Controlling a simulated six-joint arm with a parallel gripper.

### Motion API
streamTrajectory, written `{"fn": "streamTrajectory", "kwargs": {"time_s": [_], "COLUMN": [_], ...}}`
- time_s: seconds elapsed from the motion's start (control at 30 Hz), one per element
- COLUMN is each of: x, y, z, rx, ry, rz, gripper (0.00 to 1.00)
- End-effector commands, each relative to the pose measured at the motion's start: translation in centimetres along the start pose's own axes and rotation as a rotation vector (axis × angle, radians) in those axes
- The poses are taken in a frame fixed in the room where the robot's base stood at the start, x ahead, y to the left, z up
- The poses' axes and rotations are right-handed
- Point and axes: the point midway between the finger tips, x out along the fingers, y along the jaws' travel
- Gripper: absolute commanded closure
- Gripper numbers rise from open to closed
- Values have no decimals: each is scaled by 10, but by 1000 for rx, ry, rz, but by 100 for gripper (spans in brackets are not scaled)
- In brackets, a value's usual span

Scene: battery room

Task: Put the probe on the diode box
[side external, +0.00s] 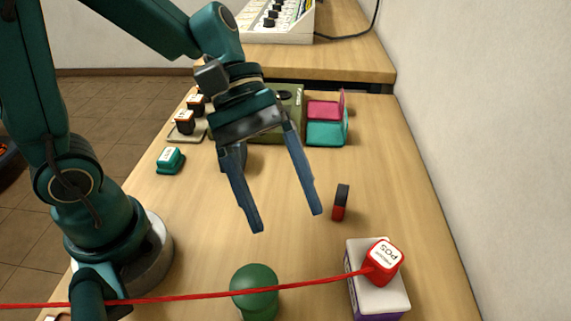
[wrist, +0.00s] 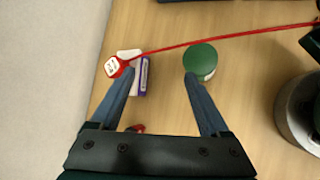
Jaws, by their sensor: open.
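The probe (side external: 383,262) is a red block with a white "POS" label and a red cable running left from it. It rests tilted on a white-topped box with purple sides (side external: 378,301); I cannot read whether this is the diode box. In the wrist view the probe (wrist: 114,67) and this box (wrist: 143,76) lie by the left fingertip. My gripper (side external: 287,220) is open and empty above the table, left of and behind the probe in the side view. It also shows in the wrist view (wrist: 158,74).
A green round-topped object (side external: 255,288) stands left of the box, with the red cable (side external: 180,298) passing across it. A small black-and-red piece (side external: 341,203) stands behind the box. Pink and teal trays (side external: 325,134), a teal block (side external: 170,160) and a green device (side external: 290,100) are farther back.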

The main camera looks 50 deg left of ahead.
Motion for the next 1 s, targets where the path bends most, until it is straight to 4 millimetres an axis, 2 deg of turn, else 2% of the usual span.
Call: {"fn": "streamTrajectory", "kwargs": {"time_s": [0.13,0.3,0.5,0.7,1.0], "x": [-21,-50,-84,-98,-98], "y": [-29,-58,-76,-81,-81], "z": [1,-11,-25,-30,-31], "rx": [304,605,832,905,905], "ry": [224,497,753,849,850], "rz": [-113,-261,-408,-470,-473], "gripper": [21,21,21,21,21]}}
